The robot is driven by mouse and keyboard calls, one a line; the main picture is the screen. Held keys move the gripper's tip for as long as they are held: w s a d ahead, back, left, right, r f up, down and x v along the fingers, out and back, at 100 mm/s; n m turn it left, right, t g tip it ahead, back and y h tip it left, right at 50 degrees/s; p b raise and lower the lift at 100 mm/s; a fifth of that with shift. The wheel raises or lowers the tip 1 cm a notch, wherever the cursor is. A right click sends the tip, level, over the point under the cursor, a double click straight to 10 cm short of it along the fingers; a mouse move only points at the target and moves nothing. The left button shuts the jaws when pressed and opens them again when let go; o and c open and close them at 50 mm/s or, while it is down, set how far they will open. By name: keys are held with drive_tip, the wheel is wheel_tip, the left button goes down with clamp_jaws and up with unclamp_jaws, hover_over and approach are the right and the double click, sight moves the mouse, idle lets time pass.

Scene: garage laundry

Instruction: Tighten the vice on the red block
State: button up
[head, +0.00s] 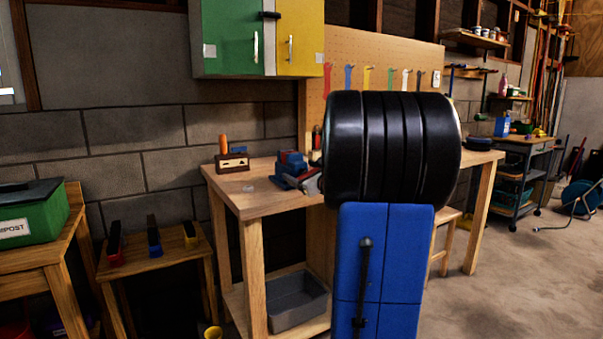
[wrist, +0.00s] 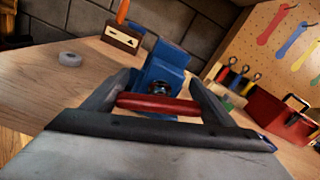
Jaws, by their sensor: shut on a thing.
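The blue vice (head: 290,162) stands on the wooden workbench (head: 250,207), near its front edge. In the wrist view the vice (wrist: 164,68) is straight ahead, with a round dark screw end facing me. A red bar (wrist: 160,104), which looks like the vice handle, lies crosswise in front of that screw. My gripper (wrist: 158,100) has one finger at each end of the bar and is shut on it. In the head view my gripper (head: 312,184) is at the vice's front, partly hidden by my black arm. I cannot clearly make out a red block between the jaws.
A brown box with an orange-handled tool (head: 232,161) stands behind the vice on the left. A small grey ring (wrist: 70,59) lies on the bench. A red toolbox (wrist: 282,115) and several pliers (wrist: 236,80) are to the right. The cabinet (head: 255,38) hangs above.

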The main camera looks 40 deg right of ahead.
drive_tip(key=shift+m, duration=0.4)
drive_tip(key=o, duration=1)
drive_tip(key=shift+o, duration=0.2)
drive_tip(key=shift+s, duration=0.15)
drive_tip(key=v, duration=1.7)
drive_tip(key=shift+f, duration=0.1)
